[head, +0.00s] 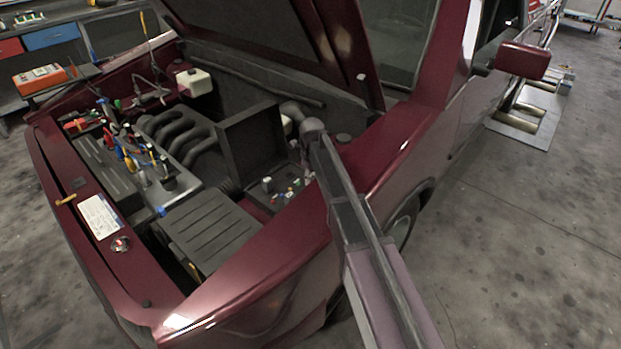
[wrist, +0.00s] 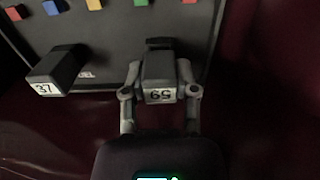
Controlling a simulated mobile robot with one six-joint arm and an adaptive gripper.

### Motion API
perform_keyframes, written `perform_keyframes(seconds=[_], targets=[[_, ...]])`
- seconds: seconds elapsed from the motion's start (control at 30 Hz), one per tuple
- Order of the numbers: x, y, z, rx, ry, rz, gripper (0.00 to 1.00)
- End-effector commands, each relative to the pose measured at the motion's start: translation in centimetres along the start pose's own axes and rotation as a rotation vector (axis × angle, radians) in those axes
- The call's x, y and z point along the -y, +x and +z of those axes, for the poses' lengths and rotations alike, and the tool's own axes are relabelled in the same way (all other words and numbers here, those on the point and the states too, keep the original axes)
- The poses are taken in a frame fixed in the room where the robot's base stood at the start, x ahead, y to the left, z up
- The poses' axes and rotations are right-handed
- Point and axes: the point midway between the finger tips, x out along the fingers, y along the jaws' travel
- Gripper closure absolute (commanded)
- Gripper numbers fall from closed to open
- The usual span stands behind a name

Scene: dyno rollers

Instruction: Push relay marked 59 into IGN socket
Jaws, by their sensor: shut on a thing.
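The relay marked 59 (wrist: 159,95) is a dark block with a white label, upside down in the wrist view. My gripper (wrist: 160,78) is shut on it, one finger on each side. The relay is at the near edge of the dark relay panel (wrist: 125,55). I cannot tell whether it is seated or just above the panel. No IGN lettering is readable, and the relay and fingers hide the panel beneath them.
A relay marked 37 (wrist: 55,72) stands to the left, beside partly hidden lettering. Several coloured fuses line the panel's far side, including a yellow one (wrist: 95,4). A raised black lid (head: 250,150) stands behind the fuse box. The maroon fender (head: 270,260) lies along its near side.

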Motion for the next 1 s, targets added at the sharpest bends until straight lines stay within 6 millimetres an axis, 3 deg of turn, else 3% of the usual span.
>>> perform_keyframes(seconds=[1.0], targets=[[0.0,0.81,0.0,0.0,0.0,0.0,1.0]])
